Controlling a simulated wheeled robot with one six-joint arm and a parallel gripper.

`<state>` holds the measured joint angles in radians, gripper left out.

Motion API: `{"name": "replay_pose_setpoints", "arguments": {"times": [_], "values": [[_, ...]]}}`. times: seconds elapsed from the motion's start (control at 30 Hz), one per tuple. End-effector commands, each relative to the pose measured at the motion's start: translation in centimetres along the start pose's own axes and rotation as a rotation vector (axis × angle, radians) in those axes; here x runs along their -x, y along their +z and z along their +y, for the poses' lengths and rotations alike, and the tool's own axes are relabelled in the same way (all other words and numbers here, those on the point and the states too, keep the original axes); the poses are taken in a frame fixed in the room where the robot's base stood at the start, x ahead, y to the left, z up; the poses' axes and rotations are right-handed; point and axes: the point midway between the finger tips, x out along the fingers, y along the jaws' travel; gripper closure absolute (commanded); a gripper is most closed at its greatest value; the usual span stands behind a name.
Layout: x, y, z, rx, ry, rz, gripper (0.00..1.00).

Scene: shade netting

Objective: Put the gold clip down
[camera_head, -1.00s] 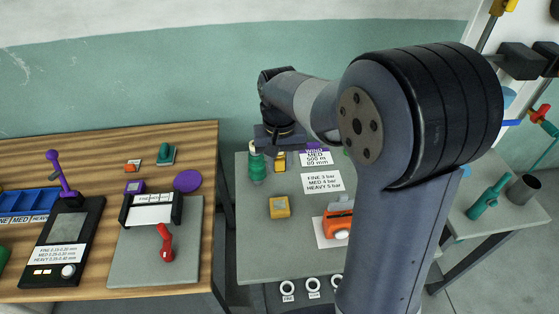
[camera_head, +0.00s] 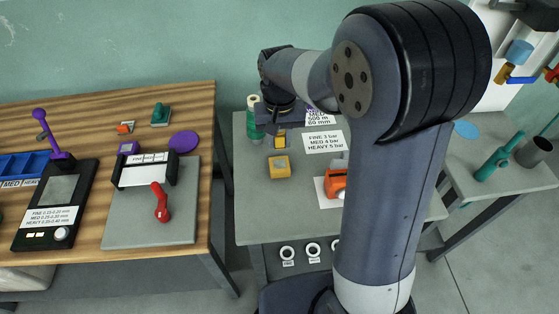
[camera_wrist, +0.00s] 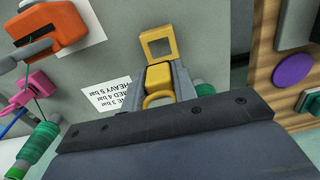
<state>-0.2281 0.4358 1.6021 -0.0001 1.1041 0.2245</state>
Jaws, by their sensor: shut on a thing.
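The gold clip (camera_wrist: 160,80) sits between the two grey fingers of my gripper (camera_wrist: 163,76) in the wrist view, with a yellow loop on its near side. My gripper is shut on it. In the head view the clip (camera_head: 280,139) shows as a small yellow piece under my wrist, above the grey table (camera_head: 265,212). The height of the clip above the table is unclear.
A green spool (camera_head: 254,122) stands left of my gripper. A white label card (camera_head: 323,141) and an orange tool (camera_head: 337,184) lie to the right; my arm partly hides the tool. Bare table lies left of and in front of the gold block. A wooden bench (camera_head: 90,110) is at left.

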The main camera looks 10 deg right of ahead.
Motion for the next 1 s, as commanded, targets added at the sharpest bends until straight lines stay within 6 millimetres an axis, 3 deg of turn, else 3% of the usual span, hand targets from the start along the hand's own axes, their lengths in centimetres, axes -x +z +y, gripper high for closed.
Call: {"name": "replay_pose_setpoints", "arguments": {"times": [0.1, 0.5, 0.93, 0.97, 1.0], "values": [[-2.1, 0.1, 0.0, 0.0, 0.001, -0.004, 0.95], [-6.6, 0.0, 0.0, 0.0, 0.0, -0.002, 0.95], [-7.4, 0.0, 0.0, 0.0, 0.0, 0.0, 0.95], [-7.3, 0.0, 0.0, 0.0, 0.0, 0.001, 0.71], [-7.2, 0.0, 0.0, 0.0, 0.0, 0.0, 0.67]]}}
